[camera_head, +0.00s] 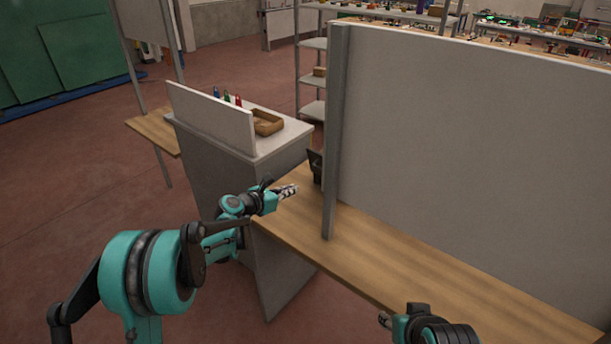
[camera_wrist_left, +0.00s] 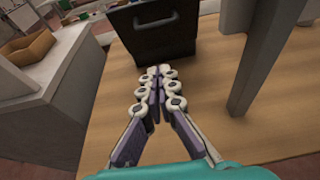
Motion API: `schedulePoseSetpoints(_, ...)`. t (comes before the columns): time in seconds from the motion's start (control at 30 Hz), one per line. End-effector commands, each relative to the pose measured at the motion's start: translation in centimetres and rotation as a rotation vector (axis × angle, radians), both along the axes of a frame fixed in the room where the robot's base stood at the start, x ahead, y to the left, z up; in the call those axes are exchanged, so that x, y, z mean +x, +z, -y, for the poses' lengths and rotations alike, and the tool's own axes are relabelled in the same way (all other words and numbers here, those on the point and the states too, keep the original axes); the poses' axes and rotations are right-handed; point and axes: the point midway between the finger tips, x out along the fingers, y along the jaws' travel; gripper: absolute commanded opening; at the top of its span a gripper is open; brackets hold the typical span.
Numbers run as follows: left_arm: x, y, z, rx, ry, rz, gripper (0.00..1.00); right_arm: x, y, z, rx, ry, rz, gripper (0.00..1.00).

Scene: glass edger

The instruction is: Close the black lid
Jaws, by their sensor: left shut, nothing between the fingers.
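A dark panel that looks like the black lid (camera_head: 315,168) stands at the far left end of the wooden table, partly hidden behind a grey post. In the left wrist view the black lid (camera_wrist_left: 152,44) stands upright, with a slot-like handle near its top. My left gripper (camera_head: 290,189) is over the table's left end, just in front of the lid. In the left wrist view its fingertips (camera_wrist_left: 155,72) are together, empty, and point at the lid's lower part; contact cannot be told. My right gripper (camera_head: 385,320) is at the bottom, mostly hidden by its own wrist.
A grey post (camera_head: 331,190) and large white panel (camera_head: 460,140) rise from the wooden table (camera_head: 390,260). Left of it stands a grey cabinet (camera_head: 285,258) bearing a brown tray (camera_head: 268,122) and small coloured bottles (camera_head: 227,97). The table front is clear.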

Motion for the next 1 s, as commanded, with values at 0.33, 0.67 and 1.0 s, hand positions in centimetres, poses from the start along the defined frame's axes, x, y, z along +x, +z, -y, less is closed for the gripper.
schedulePoseSetpoints(0.33, 4.9, -2.4, 3.9, 0.004, -0.005, 0.000, 0.00, 0.0, -1.6, 0.0, 0.000, 0.000, 0.000, 0.40)
schedulePoseSetpoints(0.67, 9.1, -2.0, 6.9, 0.005, -0.003, 0.001, 0.00, 0.0, -2.7, 0.0, 0.000, 0.000, 0.000, 0.40)
schedulePoseSetpoints(1.0, 10.0, -1.2, 7.6, 0.005, -0.003, 0.001, 0.00, 0.0, -2.8, 0.0, 0.000, 0.000, 0.000, 0.40)
